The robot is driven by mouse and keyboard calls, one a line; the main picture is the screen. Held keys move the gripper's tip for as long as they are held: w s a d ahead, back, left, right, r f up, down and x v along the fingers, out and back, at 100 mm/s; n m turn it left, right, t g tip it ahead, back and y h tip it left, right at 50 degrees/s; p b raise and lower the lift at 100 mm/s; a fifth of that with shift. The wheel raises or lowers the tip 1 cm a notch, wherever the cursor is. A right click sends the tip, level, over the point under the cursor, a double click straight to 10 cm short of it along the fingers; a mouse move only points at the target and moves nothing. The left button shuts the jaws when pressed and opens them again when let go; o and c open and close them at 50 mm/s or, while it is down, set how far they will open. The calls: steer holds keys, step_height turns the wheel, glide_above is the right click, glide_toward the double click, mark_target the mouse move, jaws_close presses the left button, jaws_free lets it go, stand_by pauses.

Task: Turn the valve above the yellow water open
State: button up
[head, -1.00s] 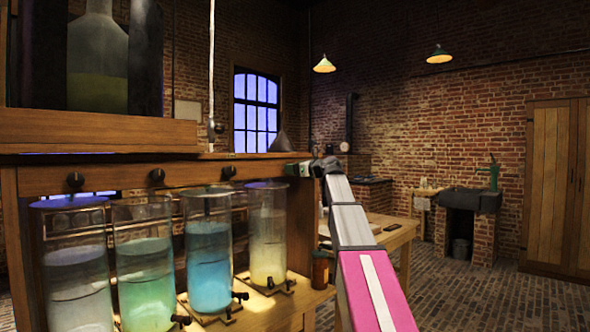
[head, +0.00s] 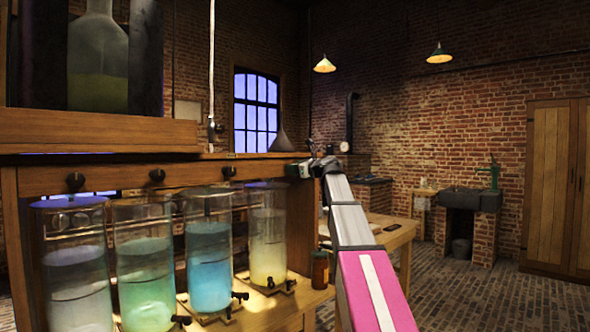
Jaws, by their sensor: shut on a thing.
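The yellow water stands in the rightmost glass jar (head: 268,250) on the wooden stand. My gripper (head: 292,170) is at the right end of the rail above that jar, shut on the valve there. The gripper covers that valve, so its knob and which way it points cannot be made out. Three other dark valve knobs show along the rail: one at the left (head: 75,181), one in the middle (head: 157,176) and one nearer my gripper (head: 229,171).
Jars of pale (head: 77,285), green (head: 145,275) and blue water (head: 209,265) stand in a row to the left, with small black taps at their feet. A brown bottle (head: 320,269) stands right of the yellow jar. A wooden table (head: 395,238) is behind my arm.

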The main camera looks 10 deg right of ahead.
steer(key=n, duration=0.4)
steer(key=shift+s, duration=0.1)
steer(key=n, duration=0.4)
steer(key=shift+f+h, duration=0.1)
steer(key=shift+h, duration=0.2)
steer(key=n, duration=0.4)
steer(key=shift+n+h, duration=0.3)
steer(key=shift+f+n, duration=0.1)
steer(key=shift+n, duration=1.4)
steer(key=o, duration=0.9)
steer(key=shift+s, duration=0.1)
steer(key=v, duration=1)
steer(key=shift+s+d, duration=0.1)
steer(key=shift+s, duration=0.2)
